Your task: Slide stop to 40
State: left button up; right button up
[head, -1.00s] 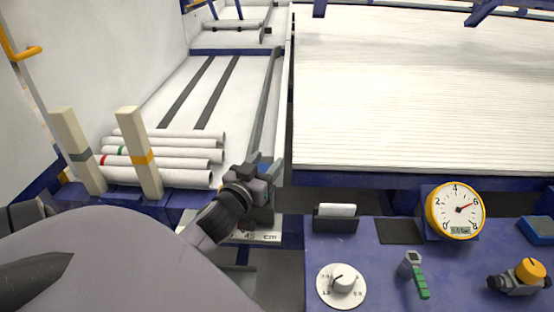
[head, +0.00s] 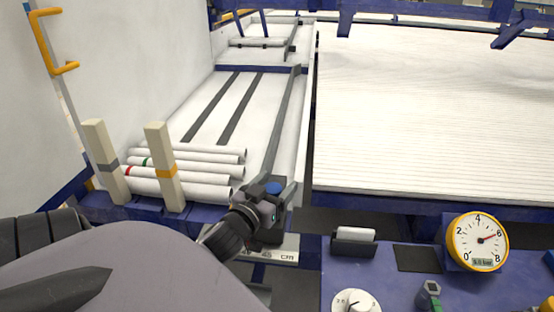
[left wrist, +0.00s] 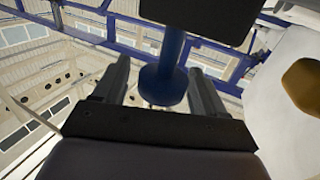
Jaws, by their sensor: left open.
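The stop shows a round blue knob (head: 274,187) above the strip marked in cm (head: 278,254), beside the long grey rail. In the left wrist view the blue knob (left wrist: 163,86) hangs on a blue stem below a dark plate (left wrist: 210,12). My left gripper (head: 277,190) is open, with one finger on each side of the knob. In the left wrist view the fingers stand apart from it, with gaps on both sides. The strip reads about 45 near the gripper; the stop's exact mark is hidden. My right gripper is not in view.
Several white pipes (head: 190,172) lie at left behind two cream posts (head: 165,165). A blue panel on the right carries a gauge (head: 478,241), a dial (head: 355,303) and a green-handled switch (head: 430,292). A wide ribbed white bed (head: 430,110) lies behind.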

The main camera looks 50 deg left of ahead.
pick_arm(q)
jog(key=p+v, duration=0.1)
jog(key=v, duration=0.3)
jog(key=shift+s+d, duration=0.15)
jog(key=shift+s, duration=0.25)
jog(key=shift+v, duration=0.75)
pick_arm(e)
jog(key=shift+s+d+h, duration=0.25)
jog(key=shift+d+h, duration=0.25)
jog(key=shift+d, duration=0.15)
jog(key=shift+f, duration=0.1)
